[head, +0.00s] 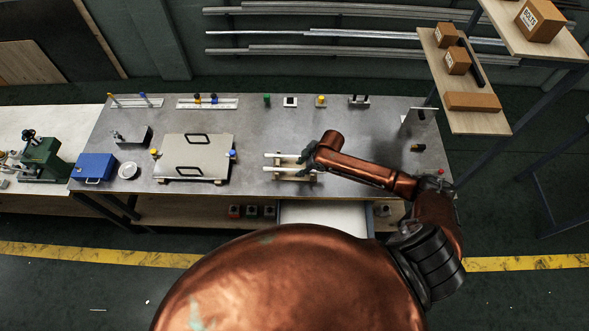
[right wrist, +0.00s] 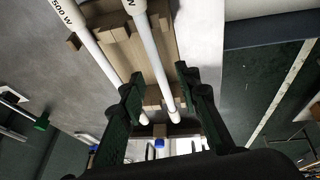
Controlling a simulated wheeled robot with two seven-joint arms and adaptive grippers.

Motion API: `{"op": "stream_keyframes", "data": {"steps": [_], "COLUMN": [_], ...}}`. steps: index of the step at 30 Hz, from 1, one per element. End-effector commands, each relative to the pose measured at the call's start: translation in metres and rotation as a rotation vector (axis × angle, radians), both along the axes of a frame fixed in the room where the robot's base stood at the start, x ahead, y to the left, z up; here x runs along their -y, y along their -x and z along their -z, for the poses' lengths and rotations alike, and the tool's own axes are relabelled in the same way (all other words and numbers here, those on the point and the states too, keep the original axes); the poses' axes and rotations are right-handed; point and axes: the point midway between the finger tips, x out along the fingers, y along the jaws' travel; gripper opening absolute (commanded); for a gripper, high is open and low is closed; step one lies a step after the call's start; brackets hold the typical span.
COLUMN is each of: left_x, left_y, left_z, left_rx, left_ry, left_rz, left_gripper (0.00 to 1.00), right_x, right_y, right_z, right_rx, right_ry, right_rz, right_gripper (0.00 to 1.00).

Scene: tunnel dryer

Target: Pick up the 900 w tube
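Two white tubes (head: 282,156) lie side by side on a small wooden rack (head: 300,177) on the grey bench. In the right wrist view one tube (right wrist: 88,45) is marked 500 W. The other tube (right wrist: 150,55) shows only a W; the rest of its marking is cut off, so I cannot read whether it says 900. My right gripper (head: 307,156) is over the tubes' right ends. In its wrist view the green fingers (right wrist: 165,100) are spread apart, with the second tube between them and no clear contact. My left gripper is not in view.
A metal plate with two black handles (head: 194,155) lies left of the rack. A blue box (head: 94,167) and a green machine (head: 42,158) stand farther left. An open drawer (head: 325,213) juts out below. Shelves with cardboard boxes (head: 457,60) rise at the right.

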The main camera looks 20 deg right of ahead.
Motion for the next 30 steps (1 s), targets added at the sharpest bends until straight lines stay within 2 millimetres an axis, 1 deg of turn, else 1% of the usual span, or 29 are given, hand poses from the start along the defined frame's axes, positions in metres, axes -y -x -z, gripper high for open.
{"op": "stream_keyframes", "data": {"steps": [4,9,12,15,17,20,25,30], "left_x": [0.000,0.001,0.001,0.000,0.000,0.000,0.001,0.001], "left_y": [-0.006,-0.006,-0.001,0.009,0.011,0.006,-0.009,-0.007], "left_z": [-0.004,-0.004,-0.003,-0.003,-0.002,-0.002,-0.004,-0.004], "left_rx": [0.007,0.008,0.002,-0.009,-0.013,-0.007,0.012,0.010], "left_ry": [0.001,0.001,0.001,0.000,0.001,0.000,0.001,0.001], "left_rz": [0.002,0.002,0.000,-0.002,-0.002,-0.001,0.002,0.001], "left_gripper": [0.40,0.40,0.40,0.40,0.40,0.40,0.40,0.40], "right_x": [-0.004,-0.003,-0.003,-0.003,-0.004,-0.004,-0.003,-0.004], "right_y": [-0.004,-0.003,-0.004,-0.004,-0.004,-0.004,-0.004,-0.004], "right_z": [0.013,0.016,0.016,0.016,0.016,0.016,0.016,0.016], "right_rx": [0.001,0.001,0.001,0.001,0.001,0.001,0.001,0.001], "right_ry": [0.000,0.000,0.001,0.000,0.000,0.000,0.000,0.000], "right_rz": [0.001,0.002,0.003,0.002,0.002,0.002,0.003,0.002], "right_gripper": [0.30,0.30,0.30,0.23,0.19,0.12,0.00,0.00]}}
